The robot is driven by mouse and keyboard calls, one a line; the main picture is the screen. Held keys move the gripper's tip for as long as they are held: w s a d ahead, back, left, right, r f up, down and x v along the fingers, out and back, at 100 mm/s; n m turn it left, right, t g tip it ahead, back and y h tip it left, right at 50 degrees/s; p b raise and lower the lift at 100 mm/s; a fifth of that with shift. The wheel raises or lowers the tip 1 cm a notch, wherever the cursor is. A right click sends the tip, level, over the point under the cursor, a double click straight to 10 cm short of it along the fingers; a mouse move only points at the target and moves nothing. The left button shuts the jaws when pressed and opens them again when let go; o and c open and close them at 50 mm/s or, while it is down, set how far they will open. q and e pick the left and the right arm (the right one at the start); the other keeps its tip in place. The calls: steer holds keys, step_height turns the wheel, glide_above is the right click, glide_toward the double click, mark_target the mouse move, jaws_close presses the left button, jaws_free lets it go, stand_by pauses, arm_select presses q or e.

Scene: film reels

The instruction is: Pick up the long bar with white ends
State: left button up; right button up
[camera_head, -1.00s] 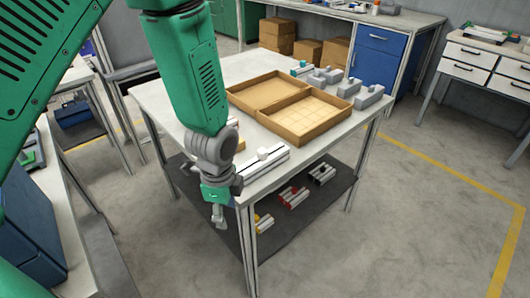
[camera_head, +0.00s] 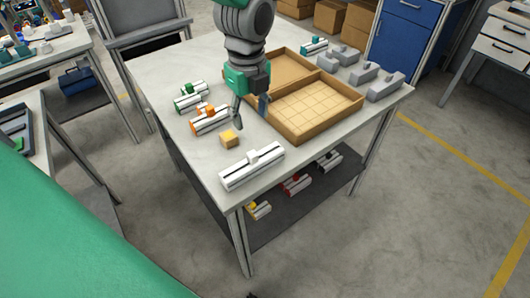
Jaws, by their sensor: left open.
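The long bar with white ends (camera_head: 238,179) lies on the tabletop along the near edge, with a dark strip along it and a small white block on top. My left gripper (camera_head: 251,113) hangs above the table behind the bar, fingers pointing down, open and apart from the bar. A small tan wooden block (camera_head: 229,138) sits between the gripper and the bar. My right gripper is not in view.
The open wooden box (camera_head: 310,134) with a gridded compartment is right of the gripper. Bars with orange (camera_head: 209,121) and green (camera_head: 190,103) tops lie to the left. Several grey pieces (camera_head: 384,87) stand at the right edge. A lower shelf (camera_head: 279,226) holds more bars.

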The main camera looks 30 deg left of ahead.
arm_select(q)
glide_above(253, 154)
steer(key=a, duration=0.1)
step_height(253, 154, down, 8)
steer(key=shift+a+r+b, duration=0.15)
steer(key=shift+r+b, duration=0.05)
steer(key=shift+b, duration=0.1)
steer(key=shift+w+d+f, duration=0.1)
steer(key=shift+d+f, duration=0.4)
steer(key=shift+f, duration=0.35)
steer(key=f, duration=0.3)
steer(key=shift+d+f, duration=0.2)
steer(key=shift+f, duration=0.1)
steer(key=shift+a+f, duration=0.25)
steer(key=shift+f, duration=0.15)
steer(key=shift+c, duration=0.4)
steer(key=c, duration=0.7)
steer(key=shift+d, duration=0.15)
jaws_close()
